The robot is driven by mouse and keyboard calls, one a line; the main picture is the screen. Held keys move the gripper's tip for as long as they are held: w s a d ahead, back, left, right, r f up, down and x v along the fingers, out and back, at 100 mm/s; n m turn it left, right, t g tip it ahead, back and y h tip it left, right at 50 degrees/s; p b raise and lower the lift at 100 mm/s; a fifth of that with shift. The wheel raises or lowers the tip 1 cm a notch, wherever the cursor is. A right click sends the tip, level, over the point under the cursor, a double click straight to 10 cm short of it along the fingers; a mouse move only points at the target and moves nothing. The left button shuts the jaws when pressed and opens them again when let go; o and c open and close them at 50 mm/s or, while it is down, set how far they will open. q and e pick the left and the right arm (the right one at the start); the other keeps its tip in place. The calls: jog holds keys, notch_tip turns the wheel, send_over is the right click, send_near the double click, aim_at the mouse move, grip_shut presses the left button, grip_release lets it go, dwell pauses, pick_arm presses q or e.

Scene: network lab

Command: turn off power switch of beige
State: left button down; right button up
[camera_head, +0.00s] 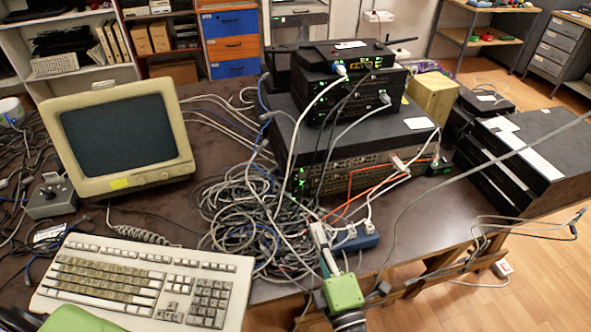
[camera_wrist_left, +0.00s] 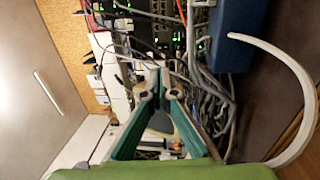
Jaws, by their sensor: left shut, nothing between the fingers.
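My left gripper (camera_head: 318,228) is shut and empty, in front of the blue power strip (camera_head: 356,241), with its fingertips near the strip's left end. In the left wrist view its closed fingertips (camera_wrist_left: 161,82) point at the cables, and the blue strip (camera_wrist_left: 243,32) shows at upper right. A beige monitor (camera_head: 126,140) with a dark screen stands at the left of the table, and a beige box (camera_head: 433,97) stands behind the black devices. I cannot pick out which switch belongs to a beige thing. White plugs sit in the blue strip. My right gripper is not in view.
A tangle of grey cables (camera_head: 245,215) lies left of the gripper. Stacked black network devices (camera_head: 347,155) with green lights stand behind it. A beige keyboard (camera_head: 140,283) is at the front left. Loose cables hang past the table's right edge.

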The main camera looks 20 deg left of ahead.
pick_arm(q)
jog(key=shift+w+a+f, duration=0.1)
jog(key=shift+w+a, duration=0.05)
jog(key=shift+w, duration=0.05)
jog(key=shift+s+d, duration=0.2)
jog(key=shift+s, duration=0.1)
jog(key=x, duration=1.4)
jog(key=shift+w+a, duration=0.1)
jog(key=shift+w, duration=0.05)
jog(key=r+p, duration=0.1)
jog(key=p, duration=0.2)
jog(key=r+g+h+p, duration=0.1)
jog(key=p, duration=0.2)
jog(key=shift+w+a+g, duration=0.15)
jog(key=shift+w+g, duration=0.1)
jog(key=shift+g, duration=0.05)
jog(key=shift+f+b, duration=0.35)
jog(key=shift+b, duration=0.15)
send_near(297, 174)
jog(key=shift+f, duration=0.35)
